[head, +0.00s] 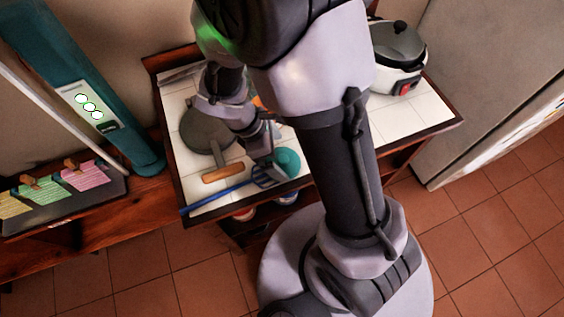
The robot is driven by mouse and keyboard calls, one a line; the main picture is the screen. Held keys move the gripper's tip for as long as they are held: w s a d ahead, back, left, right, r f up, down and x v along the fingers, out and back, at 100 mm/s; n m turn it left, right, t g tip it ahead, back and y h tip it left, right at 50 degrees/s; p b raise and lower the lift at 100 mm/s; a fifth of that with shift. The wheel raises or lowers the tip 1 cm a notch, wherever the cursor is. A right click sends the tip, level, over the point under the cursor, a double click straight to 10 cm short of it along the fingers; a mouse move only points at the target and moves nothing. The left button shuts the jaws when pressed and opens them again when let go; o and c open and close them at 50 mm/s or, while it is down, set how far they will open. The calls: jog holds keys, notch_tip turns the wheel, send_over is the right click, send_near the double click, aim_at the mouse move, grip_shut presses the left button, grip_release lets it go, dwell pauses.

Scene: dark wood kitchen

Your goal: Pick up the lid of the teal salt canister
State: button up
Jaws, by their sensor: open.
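The teal canister (289,158) stands near the front edge of the white-tiled counter, seen from above as a round teal top. My arm column partly crowds it on the right, and I cannot make out where its lid meets the body.
A dark pan (204,130) with a wooden handle (223,172) lies left of the gripper. A blue long-handled utensil (222,195) lies along the front edge, its head beneath the gripper. A white cooker (395,72) stands at back right. A fridge (500,80) stands farther right.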

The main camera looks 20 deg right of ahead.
aim_at(282, 159)
jog(key=b+x, duration=0.1)
jog(key=x, duration=0.2)
jog(key=shift+f, duration=0.35)
jog(key=shift+r, duration=0.15)
jog(key=c, duration=1.1)
jog(key=shift+r, duration=0.1)
